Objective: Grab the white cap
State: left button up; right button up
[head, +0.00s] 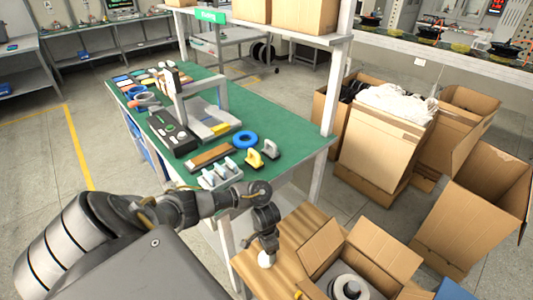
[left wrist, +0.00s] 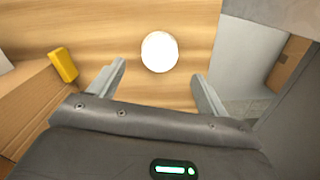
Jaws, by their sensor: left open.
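The white cap (left wrist: 159,52) is a round white disc lying on the wooden tabletop (left wrist: 95,25). In the left wrist view it sits just ahead of and between the fingertips of my left gripper (left wrist: 158,72). The two fingers are spread apart with nothing between them. In the head view the cap (head: 266,260) shows as a small white spot on the wooden surface, right under my left gripper (head: 266,248), which points down and partly covers it. I cannot tell the exact height gap. My right gripper is not in view.
An open cardboard box (head: 362,258) holding a grey round part (head: 347,287) stands right of the gripper. A small yellow block (left wrist: 63,65) lies by the box edge. The green workbench (head: 290,150) with several parts is behind. Bare wood surrounds the cap.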

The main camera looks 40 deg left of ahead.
aim_at(266, 256)
pick_arm(q)
jog(key=shift+w+f, duration=0.1)
jog(key=shift+f, duration=0.85)
notch_tip(266, 256, down, 5)
jog(key=shift+r+b, duration=0.1)
jog(key=shift+b, duration=0.85)
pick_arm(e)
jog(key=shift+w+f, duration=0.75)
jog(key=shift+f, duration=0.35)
pick_arm(q)
jog(key=shift+c, duration=0.4)
jog(key=c, duration=0.9)
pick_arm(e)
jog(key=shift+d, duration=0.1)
